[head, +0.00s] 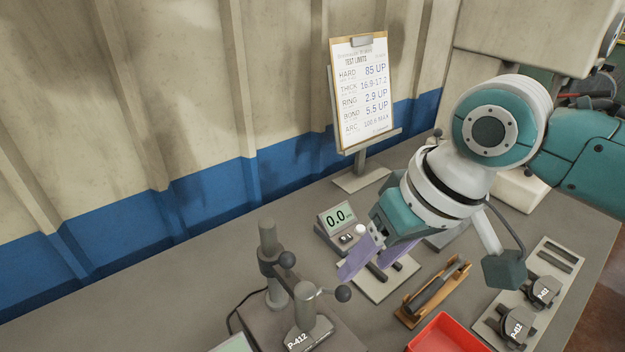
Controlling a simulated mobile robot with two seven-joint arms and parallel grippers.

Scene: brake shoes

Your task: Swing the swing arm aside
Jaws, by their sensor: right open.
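A grey post fixture (268,240) stands at the front left of the bench. I cannot tell for sure which part is the swing arm. My right gripper (364,270) has purple fingers, is open and points down over a light plate with a dark bar, right of the fixture. It partly hides this plate. My left gripper is out of view.
A digital readout showing 0.0 (336,219) stands behind the right gripper. An orange-brown holder (411,314), a red tray (446,338) and a light board (488,327) with brake shoes lie to the right. A clipboard stand (361,181) is behind. The bench's left side is clear.

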